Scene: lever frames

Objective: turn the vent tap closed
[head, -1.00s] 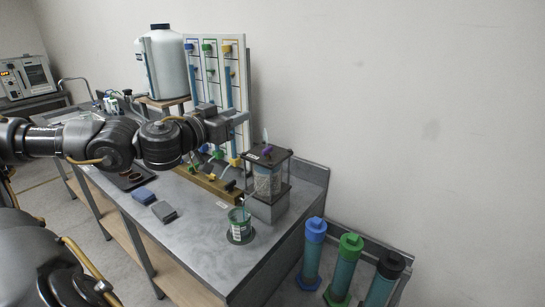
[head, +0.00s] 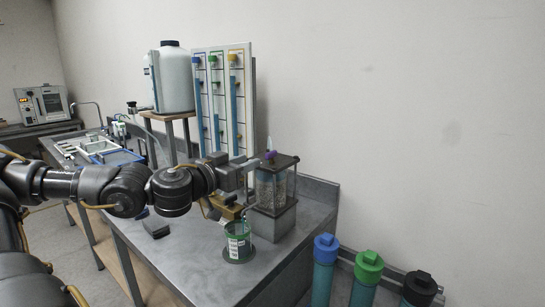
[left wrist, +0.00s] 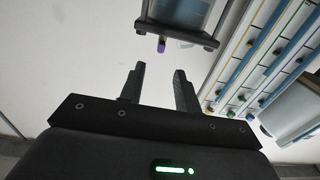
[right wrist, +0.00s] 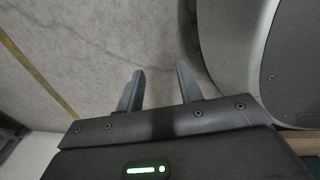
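The purple tap (head: 269,155), which I take for the vent tap, sits on the dark lid of a clear granule-filled vessel (head: 271,187). In the left wrist view the purple tap (left wrist: 162,46) shows just beyond my fingertips, slightly left of the middle of the gap. My left gripper (head: 254,164) is beside the lid on its left, fingers apart with nothing between them; it also shows open in the left wrist view (left wrist: 159,70). No contact with the tap shows. My right gripper (right wrist: 160,72) is open and empty above the floor.
A green-rimmed cup (head: 238,240) stands in front of the vessel. Behind my left arm are a panel of tubes with coloured taps (head: 223,95) and a large white bottle (head: 172,80). Capped blue, green and black cylinders (head: 368,270) stand at the lower right.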

